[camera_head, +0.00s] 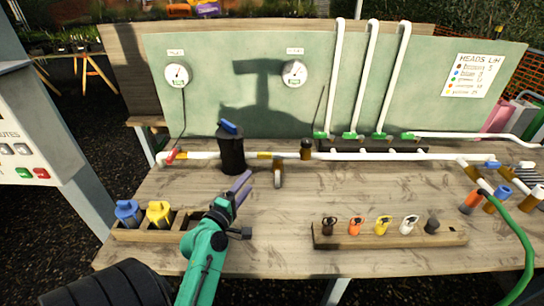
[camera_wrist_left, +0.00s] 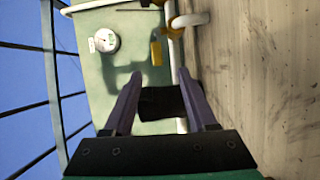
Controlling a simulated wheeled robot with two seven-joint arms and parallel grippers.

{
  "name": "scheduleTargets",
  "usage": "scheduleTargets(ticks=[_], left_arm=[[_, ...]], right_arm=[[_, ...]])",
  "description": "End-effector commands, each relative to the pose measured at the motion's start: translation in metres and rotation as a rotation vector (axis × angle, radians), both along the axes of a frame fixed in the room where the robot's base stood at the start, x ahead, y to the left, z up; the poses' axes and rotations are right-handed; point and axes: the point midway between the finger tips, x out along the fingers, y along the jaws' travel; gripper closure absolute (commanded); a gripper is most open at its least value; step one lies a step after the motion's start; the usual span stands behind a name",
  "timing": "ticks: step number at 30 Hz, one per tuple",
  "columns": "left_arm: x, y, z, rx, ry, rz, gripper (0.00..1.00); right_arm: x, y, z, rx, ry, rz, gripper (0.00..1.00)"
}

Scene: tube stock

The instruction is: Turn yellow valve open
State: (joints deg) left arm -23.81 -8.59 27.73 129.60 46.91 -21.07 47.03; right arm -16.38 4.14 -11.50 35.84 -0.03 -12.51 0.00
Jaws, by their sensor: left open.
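A yellow lever (camera_head: 269,155) lies along the white pipe (camera_head: 205,155) at the back of the bench, right of the black cylinder (camera_head: 232,154). A yellow piece also shows beside the pipe in the left wrist view (camera_wrist_left: 155,50). My left gripper (camera_head: 246,183) is open and empty above the bench, in front of the black cylinder and the yellow lever, apart from both. In the left wrist view the two purple fingers (camera_wrist_left: 160,74) are spread, with the black cylinder (camera_wrist_left: 162,102) showing between them. My right gripper is not in view.
A wooden block (camera_head: 125,234) with blue and yellow pieces stands left of my arm. A rack (camera_head: 330,241) of coloured tags stands front right. A red lever (camera_head: 172,155) is on the pipe's left. Two gauges (camera_head: 177,75) (camera_head: 294,73) are on the green panel.

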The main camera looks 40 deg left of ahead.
Motion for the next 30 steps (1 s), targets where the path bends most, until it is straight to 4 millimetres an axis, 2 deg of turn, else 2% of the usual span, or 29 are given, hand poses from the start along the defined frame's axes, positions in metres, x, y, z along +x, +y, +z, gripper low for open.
scheduleTargets(ticks=[2,5,12,19,24,30], left_arm=[[0.0,0.008,0.001,-0.031,-0.032,0.027,0.43],[0.013,0.011,0.005,-0.03,-0.034,0.026,0.43],[0.072,0.026,0.006,-0.027,-0.031,0.024,0.43],[0.124,0.039,0.003,-0.026,-0.027,0.022,0.43],[0.138,0.043,0.002,-0.024,-0.026,0.024,0.43],[0.139,0.043,0.001,-0.024,-0.025,0.023,0.43]], right_arm=[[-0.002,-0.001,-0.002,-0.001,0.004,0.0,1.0],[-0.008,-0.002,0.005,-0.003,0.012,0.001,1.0],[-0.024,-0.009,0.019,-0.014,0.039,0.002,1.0],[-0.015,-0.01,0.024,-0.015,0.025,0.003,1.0],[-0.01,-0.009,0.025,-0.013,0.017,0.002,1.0],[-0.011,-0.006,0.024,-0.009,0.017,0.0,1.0]])
